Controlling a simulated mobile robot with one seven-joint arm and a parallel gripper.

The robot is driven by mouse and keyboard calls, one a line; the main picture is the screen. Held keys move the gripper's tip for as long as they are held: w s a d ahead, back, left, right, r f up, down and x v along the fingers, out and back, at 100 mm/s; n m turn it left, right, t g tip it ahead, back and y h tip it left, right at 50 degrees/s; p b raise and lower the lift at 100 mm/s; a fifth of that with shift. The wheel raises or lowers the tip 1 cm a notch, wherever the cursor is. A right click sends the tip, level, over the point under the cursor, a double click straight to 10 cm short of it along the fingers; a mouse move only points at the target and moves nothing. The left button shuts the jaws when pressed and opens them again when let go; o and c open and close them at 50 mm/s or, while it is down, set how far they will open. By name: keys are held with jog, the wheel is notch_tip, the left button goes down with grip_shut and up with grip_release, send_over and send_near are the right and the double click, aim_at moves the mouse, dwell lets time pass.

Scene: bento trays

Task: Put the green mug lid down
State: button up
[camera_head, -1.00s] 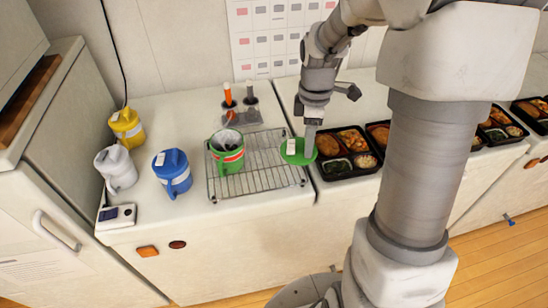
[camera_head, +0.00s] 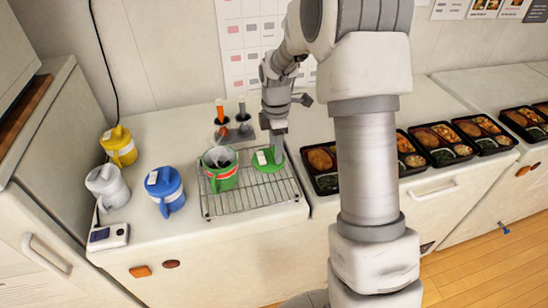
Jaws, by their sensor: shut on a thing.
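The green mug lid (camera_head: 264,160) is a flat green disc with a small white patch on it. My gripper (camera_head: 278,150) is shut on the lid at its right side, and the lid appears over the back right part of the wire rack (camera_head: 254,195). I cannot tell whether the lid touches the rack. My fingertips are small and partly hidden behind the lid.
A blue mug (camera_head: 165,187), a white mug (camera_head: 107,186) and a yellow mug (camera_head: 119,146) stand left of the rack. A small device (camera_head: 108,237) lies at the front left. A holder with an orange-handled tool (camera_head: 220,110) stands behind. Bento trays (camera_head: 326,183) line the right. The front right of the rack is bare.

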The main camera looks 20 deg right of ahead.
aim_at(268, 157)
jog(key=shift+w+a+f, duration=0.2)
jog(key=shift+w+f, duration=0.1)
jog(key=shift+f, duration=1.9)
jog(key=shift+f, duration=0.1)
jog(key=shift+f, duration=0.15)
jog(key=o, duration=1.3)
jog(key=shift+o, duration=0.2)
jog(key=shift+r, duration=0.2)
